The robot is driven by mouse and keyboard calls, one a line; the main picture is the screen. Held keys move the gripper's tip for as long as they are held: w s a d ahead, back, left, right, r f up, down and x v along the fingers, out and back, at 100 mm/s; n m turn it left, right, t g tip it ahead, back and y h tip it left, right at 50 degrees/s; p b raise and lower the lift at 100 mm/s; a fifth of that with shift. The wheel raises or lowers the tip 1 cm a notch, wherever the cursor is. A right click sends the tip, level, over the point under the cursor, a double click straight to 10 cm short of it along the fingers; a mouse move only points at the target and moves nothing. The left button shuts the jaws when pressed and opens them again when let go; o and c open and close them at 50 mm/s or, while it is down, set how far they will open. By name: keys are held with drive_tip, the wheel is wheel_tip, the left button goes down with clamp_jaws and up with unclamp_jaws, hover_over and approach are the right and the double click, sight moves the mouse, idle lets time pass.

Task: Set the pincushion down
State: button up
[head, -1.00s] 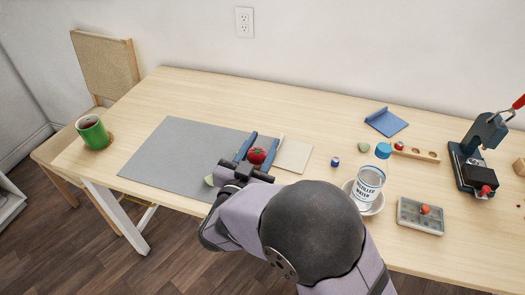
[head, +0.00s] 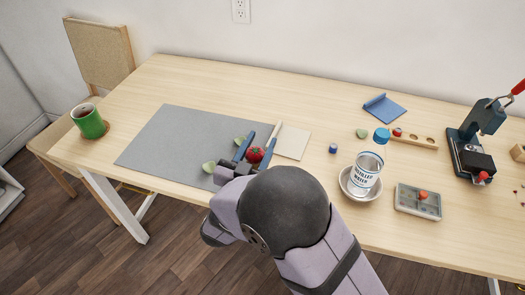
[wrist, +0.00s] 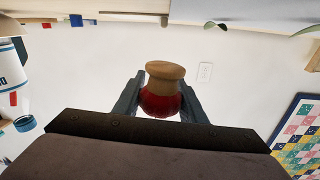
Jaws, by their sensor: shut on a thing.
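The pincushion is a red ball (head: 257,155) with a wooden base, which shows in the wrist view (wrist: 165,71). My gripper (head: 257,149) is shut on it, with one blue finger on each side of the red part. In the wrist view the picture is upside down, and my gripper (wrist: 160,98) holds the pincushion with its base toward the tabletop. A gap shows there between base and table. In the head view it appears over the right end of the grey mat (head: 175,140), left of a pale square board (head: 293,144).
A water bottle (head: 367,170) stands in a bowl (head: 350,190) to the right, with a grey box (head: 418,203) beyond. A green mug (head: 89,122) stands far left. The mat's left part is clear.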

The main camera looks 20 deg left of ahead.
sight(260, 158)
drive_tip(key=shift+f, duration=2.4)
drive_tip(key=shift+f, duration=0.1)
drive_tip(key=shift+f, duration=0.15)
drive_tip(key=o, duration=1.1)
drive_tip(key=shift+c, duration=0.2)
drive_tip(key=s, duration=0.4)
drive_tip(key=s+b, duration=0.1)
drive_tip(key=s, duration=0.1)
drive_tip(key=shift+a+f, duration=0.2)
drive_tip(key=shift+f, duration=0.05)
drive_tip(key=shift+o, duration=0.5)
drive_tip(key=shift+s, duration=0.65)
